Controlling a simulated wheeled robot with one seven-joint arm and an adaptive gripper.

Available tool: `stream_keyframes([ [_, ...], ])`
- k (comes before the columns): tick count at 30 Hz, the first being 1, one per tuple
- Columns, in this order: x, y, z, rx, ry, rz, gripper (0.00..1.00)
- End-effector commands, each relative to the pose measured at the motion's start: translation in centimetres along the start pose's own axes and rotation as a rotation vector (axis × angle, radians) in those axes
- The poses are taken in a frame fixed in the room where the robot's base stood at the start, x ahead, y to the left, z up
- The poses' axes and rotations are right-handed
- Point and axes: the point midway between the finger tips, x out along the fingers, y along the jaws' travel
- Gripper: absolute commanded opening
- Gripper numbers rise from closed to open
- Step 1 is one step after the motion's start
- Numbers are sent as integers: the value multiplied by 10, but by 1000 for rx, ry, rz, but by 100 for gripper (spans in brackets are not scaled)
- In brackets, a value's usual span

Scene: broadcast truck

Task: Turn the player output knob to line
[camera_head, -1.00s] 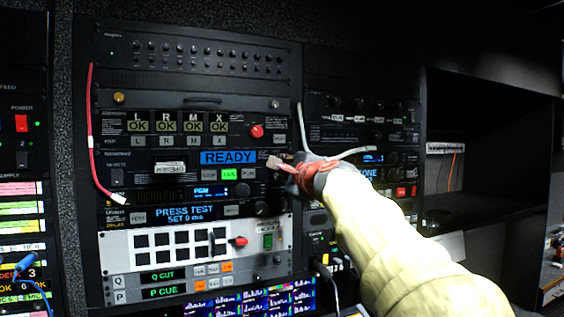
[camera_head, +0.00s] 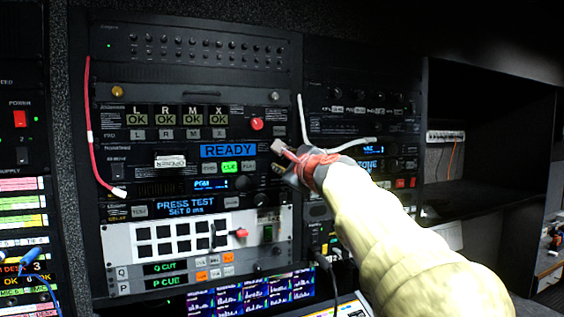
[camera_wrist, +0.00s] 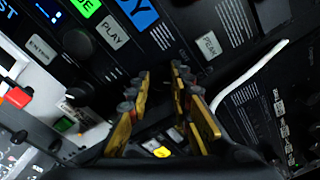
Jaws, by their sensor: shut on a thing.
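The player unit has a blue READY display (camera_head: 228,150) and a lit green button (camera_head: 230,166) below it. The display and PLAY button (camera_wrist: 115,36) also show in the wrist view. My gripper (camera_head: 279,166) is at the right end of this unit, in front of the panel. In the wrist view the yellow fingers of my gripper (camera_wrist: 168,100) point at the panel and stand a little apart. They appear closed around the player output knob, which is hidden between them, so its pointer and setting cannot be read.
A white cable (camera_head: 343,145) hangs close to the right of my gripper. A red cable (camera_head: 94,150) hangs on the left. A red knob (camera_head: 257,124) sits above, and a red-tipped lever (camera_head: 240,233) sticks out below. An empty dark shelf (camera_head: 480,150) is at the right.

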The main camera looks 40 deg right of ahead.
Motion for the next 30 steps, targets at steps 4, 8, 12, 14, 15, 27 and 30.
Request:
stream_keyframes([
  [4, 0, 1, -1, 0, 1, 1, 27],
  [8, 0, 1, -1, -1, 1, 1, 35],
  [12, 0, 0, 0, -1, 1, 1, 40],
  [14, 0, 0, 0, -1, 1, 1, 40],
  [15, 0, 0, 0, -1, 1, 1, 40],
  [27, -29, -1, 1, -3, 0, -2, 40],
  [30, -50, -2, 0, -3, 1, -4, 40],
])
